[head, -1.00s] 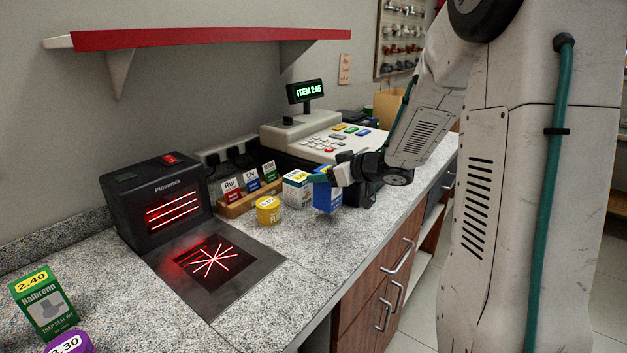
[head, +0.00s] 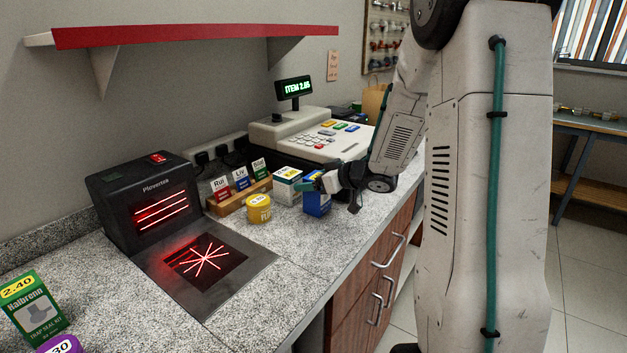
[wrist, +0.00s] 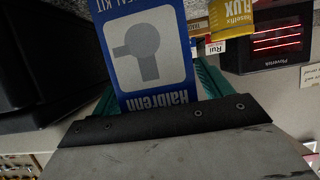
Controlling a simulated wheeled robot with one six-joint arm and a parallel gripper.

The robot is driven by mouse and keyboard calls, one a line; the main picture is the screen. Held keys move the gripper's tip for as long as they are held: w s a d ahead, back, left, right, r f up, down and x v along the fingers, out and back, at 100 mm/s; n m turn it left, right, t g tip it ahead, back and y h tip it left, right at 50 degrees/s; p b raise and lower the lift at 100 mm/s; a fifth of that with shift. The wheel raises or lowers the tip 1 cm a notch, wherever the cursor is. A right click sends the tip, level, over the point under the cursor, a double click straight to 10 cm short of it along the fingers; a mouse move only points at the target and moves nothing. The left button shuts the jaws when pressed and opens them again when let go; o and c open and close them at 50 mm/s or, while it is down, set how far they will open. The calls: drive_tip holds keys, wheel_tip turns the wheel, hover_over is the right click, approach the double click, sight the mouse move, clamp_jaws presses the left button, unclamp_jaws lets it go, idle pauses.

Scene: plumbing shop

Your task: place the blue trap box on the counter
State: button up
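The blue trap box (head: 317,198) is at the counter's front side, just right of a white and teal box (head: 287,187). My gripper (head: 318,184) is around its upper part, with a green finger on the near left. In the wrist view the blue box (wrist: 150,50) fills the space between the two green fingers, its printed pipe picture facing the camera. The gripper looks shut on it. The box is upright, its base at or just above the counter (head: 290,240); I cannot tell whether it touches.
A yellow flux tin (head: 259,209), a wooden card holder (head: 240,197) and the cash register (head: 310,135) stand close by. The black scanner (head: 150,205) and its glass plate (head: 205,262) are to the left. A green box (head: 35,310) is at front left. Bare counter lies in front.

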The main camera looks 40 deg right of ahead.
drive_tip(key=shift+s+d+r, duration=0.15)
drive_tip(key=shift+s+r, duration=0.05)
drive_tip(key=shift+r, duration=0.1)
drive_tip(key=v, duration=1.1)
wheel_tip(320, 180, up, 7)
drive_tip(key=s+a+m+g+h, duration=0.2)
drive_tip(key=a+m+h, duration=0.15)
drive_tip(key=h, duration=0.65)
drive_tip(key=s+a+f+g+y, duration=0.1)
drive_tip(key=s+a+g, duration=0.3)
drive_tip(key=s+a, duration=0.5)
drive_tip(key=s+a+f+g+y, duration=0.2)
drive_tip(key=s+a+g+y, duration=0.2)
drive_tip(key=s+a, duration=0.5)
drive_tip(key=s+g, duration=0.1)
drive_tip(key=s, duration=0.4)
drive_tip(key=shift+s+a+f, duration=0.2)
drive_tip(key=shift+a+f, duration=0.05)
drive_tip(key=shift+a, duration=0.05)
drive_tip(key=shift+a+m, duration=0.1)
drive_tip(key=shift+m, duration=0.15)
